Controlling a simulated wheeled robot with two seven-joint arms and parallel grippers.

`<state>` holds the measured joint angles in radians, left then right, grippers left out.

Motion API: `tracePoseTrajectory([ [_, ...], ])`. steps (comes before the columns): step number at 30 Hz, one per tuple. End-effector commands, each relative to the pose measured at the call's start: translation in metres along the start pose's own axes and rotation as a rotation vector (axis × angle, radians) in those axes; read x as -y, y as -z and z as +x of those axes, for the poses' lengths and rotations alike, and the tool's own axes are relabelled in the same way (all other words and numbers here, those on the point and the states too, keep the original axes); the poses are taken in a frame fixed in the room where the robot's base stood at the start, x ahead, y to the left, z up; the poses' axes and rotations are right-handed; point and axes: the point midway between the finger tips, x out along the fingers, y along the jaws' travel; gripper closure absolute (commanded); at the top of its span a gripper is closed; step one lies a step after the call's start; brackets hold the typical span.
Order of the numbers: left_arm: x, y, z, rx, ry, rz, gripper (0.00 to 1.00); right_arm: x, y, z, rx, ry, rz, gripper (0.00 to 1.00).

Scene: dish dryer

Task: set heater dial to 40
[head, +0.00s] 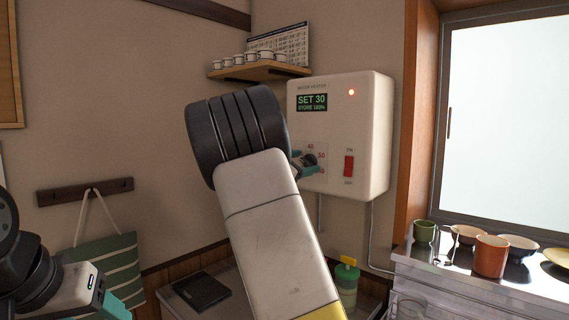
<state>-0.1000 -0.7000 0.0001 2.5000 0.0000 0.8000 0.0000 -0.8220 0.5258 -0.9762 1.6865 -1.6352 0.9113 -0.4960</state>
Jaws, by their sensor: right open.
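The white water heater (377,135) hangs on the wall right of centre. Its green display (312,102) reads SET 30 and STORE 100%. Small dial numbers (321,156) show on its lower front; the dial itself is hidden behind my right arm and gripper. My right gripper (304,160), dark and teal, is at the dial area and open; I cannot tell whether it touches the dial. Part of my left gripper (96,288), teal and white, is at the lower left; its fingers are not clear.
A red switch (348,166) is right of the dial area, below an orange light (351,92). A shelf (260,71) with cups is at the upper left of the heater. A counter (490,283) with cups and bowls stands at the lower right. A striped bag (112,262) hangs at left.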

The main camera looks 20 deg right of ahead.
Motion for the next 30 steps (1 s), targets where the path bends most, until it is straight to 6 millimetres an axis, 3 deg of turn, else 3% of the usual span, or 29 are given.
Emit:
tracePoseTrajectory([
  [5, 0.0, 0.0, 0.0, 0.0, 0.0, 0.0, 0.39, 0.0001, -0.0001, 0.0001, 0.0, 0.0, 0.0, 0.33],
  [15, 0.0, 0.0, 0.0, 0.0, 0.0, 0.0, 0.39, 0.0002, -0.0001, -0.0001, 0.0, 0.001, 0.001, 0.95],
  [23, 0.0, 0.0, 0.0, 0.0, 0.0, 0.0, 0.39, 0.0007, -0.0004, 0.0002, 0.0, 0.002, 0.03, 0.95],
  [30, 0.0, 0.0, 0.0, 0.0, 0.0, 0.0, 0.39, 0.0016, -0.0002, 0.0002, -0.001, 0.002, 0.155, 0.95],
])
